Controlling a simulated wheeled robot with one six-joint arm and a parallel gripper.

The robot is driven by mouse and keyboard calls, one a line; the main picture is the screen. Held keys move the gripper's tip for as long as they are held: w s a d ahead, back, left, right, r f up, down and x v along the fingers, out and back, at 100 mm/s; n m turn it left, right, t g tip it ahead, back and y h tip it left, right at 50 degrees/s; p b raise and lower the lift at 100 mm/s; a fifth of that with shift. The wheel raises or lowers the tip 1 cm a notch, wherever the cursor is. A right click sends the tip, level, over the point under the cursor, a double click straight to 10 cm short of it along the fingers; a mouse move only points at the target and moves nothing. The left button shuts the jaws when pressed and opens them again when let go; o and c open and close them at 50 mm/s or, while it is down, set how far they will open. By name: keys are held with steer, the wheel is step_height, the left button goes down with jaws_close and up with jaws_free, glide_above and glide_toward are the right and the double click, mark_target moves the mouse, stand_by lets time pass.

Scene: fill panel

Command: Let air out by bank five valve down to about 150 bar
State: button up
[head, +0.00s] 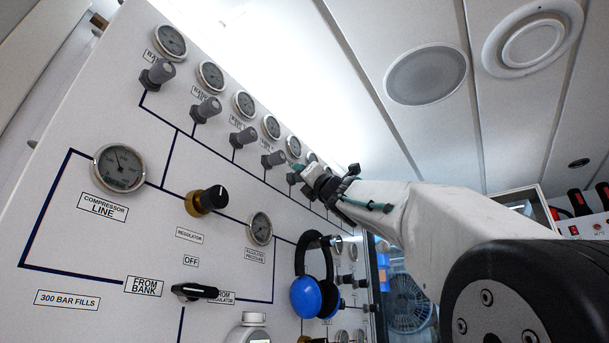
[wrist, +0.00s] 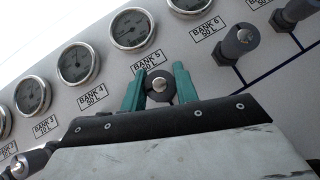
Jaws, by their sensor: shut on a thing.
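The bank five valve knob (wrist: 159,88) is dark grey with a light centre and sits between the two teal fingers of my gripper (wrist: 159,90) in the wrist view. The gripper is shut on it. The BANK 5 label (wrist: 147,62) is just above the knob. In the head view my gripper (head: 306,172) is at the panel's upper row, below the bank five gauge (head: 294,146), and hides most of the knob.
The bank six knob (wrist: 238,43) stands to the right, clear of the fingers. The bank four gauge (wrist: 77,63) is to the left. In the head view blue headphones (head: 308,297) hang below the gripper, and a black regulator knob (head: 208,200) sticks out lower left.

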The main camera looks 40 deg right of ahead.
steer(key=shift+m+g+h, duration=0.7)
steer(key=shift+m+h, duration=1.3)
steer(key=shift+m, duration=0.2)
steer(key=shift+m+g+h, duration=0.4)
steer(key=shift+m+h, duration=0.1)
steer(key=shift+m, duration=0.4)
steer(key=shift+r, duration=0.1)
steer(key=o, duration=1)
steer(key=shift+c, duration=0.2)
steer(key=v, duration=0.8)
